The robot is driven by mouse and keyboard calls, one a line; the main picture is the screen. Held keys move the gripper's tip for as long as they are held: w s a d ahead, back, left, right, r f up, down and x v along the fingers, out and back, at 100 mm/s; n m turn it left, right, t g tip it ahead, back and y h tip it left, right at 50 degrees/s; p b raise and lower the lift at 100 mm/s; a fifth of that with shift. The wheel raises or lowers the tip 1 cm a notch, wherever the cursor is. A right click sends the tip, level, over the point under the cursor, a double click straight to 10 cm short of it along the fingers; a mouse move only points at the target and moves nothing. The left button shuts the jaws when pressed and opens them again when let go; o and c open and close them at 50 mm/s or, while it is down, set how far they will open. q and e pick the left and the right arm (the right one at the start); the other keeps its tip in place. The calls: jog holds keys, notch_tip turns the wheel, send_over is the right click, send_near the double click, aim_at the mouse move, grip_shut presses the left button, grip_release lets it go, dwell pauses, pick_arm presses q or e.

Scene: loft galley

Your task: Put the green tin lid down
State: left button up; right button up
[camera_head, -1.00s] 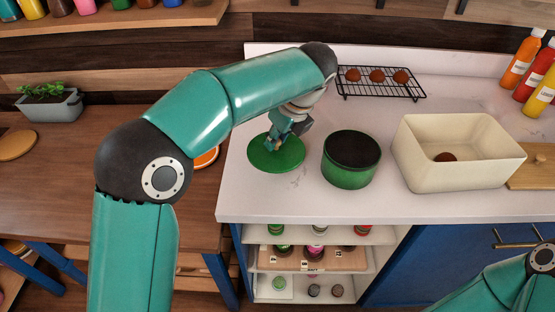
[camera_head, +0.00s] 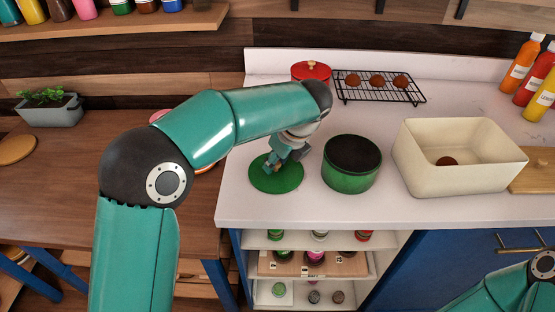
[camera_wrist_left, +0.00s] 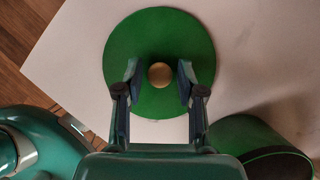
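The green tin lid (camera_head: 276,181) is a flat green disc with a pale round knob (camera_wrist_left: 159,75). It looks to lie flat on the white counter, left of the green tin (camera_head: 350,170). My left gripper (camera_head: 275,163) is low over the lid. In the left wrist view its fingers (camera_wrist_left: 159,82) stand apart on either side of the knob, with a gap on each side, so it is open. The open tin stands upright with a dark inside. Only part of my right arm shows at the lower right; its gripper is out of view.
A cream bin (camera_head: 455,178) with a brown ball inside stands right of the tin. Behind are a black wire rack (camera_head: 385,96) with brown balls and a red-lidded pot (camera_head: 311,71). Bottles stand at the far right. The counter's front edge (camera_head: 330,222) is near the lid.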

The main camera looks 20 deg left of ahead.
pick_arm(q)
jog(key=shift+o, duration=0.3)
jog(key=p+v, duration=0.1)
jog(key=v, duration=1.1)
jog(key=shift+p, duration=0.35)
jog(key=shift+s, duration=0.1)
